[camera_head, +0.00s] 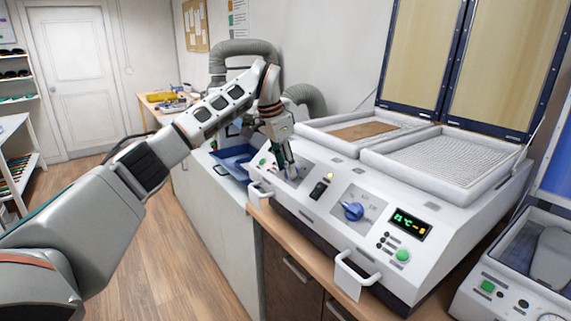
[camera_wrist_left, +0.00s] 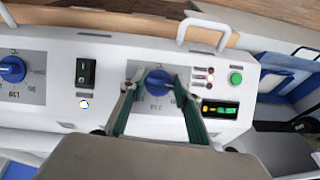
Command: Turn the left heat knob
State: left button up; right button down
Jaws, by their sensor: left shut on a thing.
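My left gripper (camera_head: 290,172) reaches down to the left part of the white machine's (camera_head: 322,232) sloped front panel. In the left wrist view, the two fingers of my left gripper (camera_wrist_left: 157,84) stand on either side of the blue left heat knob (camera_wrist_left: 158,77) and are shut on it. Dial numbers are printed on the grey plate around this knob. In the head view the gripper mostly hides the left knob. My right gripper is not in view.
A second blue knob (camera_head: 353,211) sits right of a black rocker switch (camera_head: 319,190). A lit display (camera_head: 410,224) and green button (camera_head: 403,255) are at the panel's right. White handles (camera_head: 357,270) stick out in front. A blue tray (camera_head: 234,160) lies left of the machine.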

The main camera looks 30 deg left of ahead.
pick_arm(q)
jog(key=shift+n, duration=0.4)
jog(key=shift+h, duration=0.3)
jog(key=o, duration=1.1)
jog(key=shift+o, duration=0.2)
jog(key=v, duration=1.2)
jog(key=shift+d+f, duration=0.1)
